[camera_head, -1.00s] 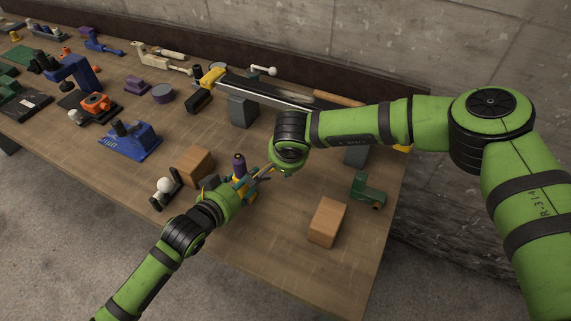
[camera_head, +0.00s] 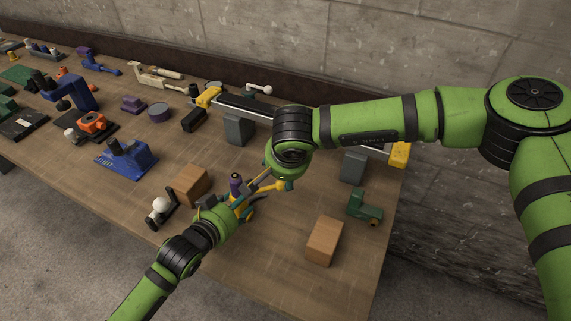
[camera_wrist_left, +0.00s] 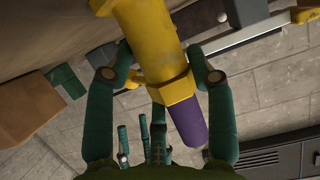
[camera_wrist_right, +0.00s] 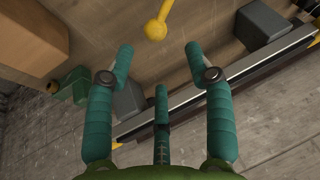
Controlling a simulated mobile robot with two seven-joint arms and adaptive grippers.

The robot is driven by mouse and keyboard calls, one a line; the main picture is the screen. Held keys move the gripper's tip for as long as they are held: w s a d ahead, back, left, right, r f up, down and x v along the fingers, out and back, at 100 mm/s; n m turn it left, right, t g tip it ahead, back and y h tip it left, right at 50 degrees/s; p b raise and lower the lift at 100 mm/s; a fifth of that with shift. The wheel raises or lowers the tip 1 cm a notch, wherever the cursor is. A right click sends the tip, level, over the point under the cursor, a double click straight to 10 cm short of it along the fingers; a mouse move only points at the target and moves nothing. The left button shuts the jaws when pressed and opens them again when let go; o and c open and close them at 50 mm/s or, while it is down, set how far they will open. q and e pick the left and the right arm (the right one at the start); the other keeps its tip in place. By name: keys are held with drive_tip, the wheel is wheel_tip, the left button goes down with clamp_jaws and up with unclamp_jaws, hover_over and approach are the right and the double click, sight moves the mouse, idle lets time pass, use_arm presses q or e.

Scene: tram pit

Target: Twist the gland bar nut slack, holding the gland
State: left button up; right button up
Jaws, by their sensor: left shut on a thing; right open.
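The gland is a yellow cylinder (camera_wrist_left: 150,40) with a hex nut (camera_wrist_left: 168,90) and a purple end (camera_wrist_left: 185,125). In the left wrist view my left gripper (camera_wrist_left: 160,72) is shut on its yellow body. In the head view the purple end (camera_head: 236,186) stands above my left gripper (camera_head: 236,206). A thin yellow bar with a ball end (camera_wrist_right: 155,29) lies beyond the tips of my right gripper (camera_wrist_right: 160,52), which is open and empty. In the head view my right gripper (camera_head: 268,182) is beside the gland; its fingers partly hide the bar.
A wooden block (camera_head: 324,240) and a green fixture (camera_head: 364,206) stand to the right on the bench. Another wooden block (camera_head: 188,184) and a white-knobbed part (camera_head: 160,208) are close left of the gland. A long metal rail (camera_head: 250,108) lies behind, under my right arm.

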use_arm(q)
drive_tip(key=shift+s+f+g, duration=0.15)
drive_tip(key=shift+s+f, duration=0.05)
drive_tip(key=shift+f, duration=0.25)
drive_tip(key=shift+s+f+g, duration=0.15)
drive_tip(key=shift+f, duration=0.3)
use_arm(e)
drive_tip(key=shift+v, duration=2.3)
use_arm(q)
drive_tip(key=shift+a, duration=0.1)
drive_tip(key=o, duration=1.4)
drive_tip(key=shift+o, duration=0.2)
drive_tip(key=shift+w, duration=0.15)
use_arm(e)
drive_tip(key=shift+w+f, duration=0.1)
use_arm(q)
drive_tip(key=shift+r, duration=0.2)
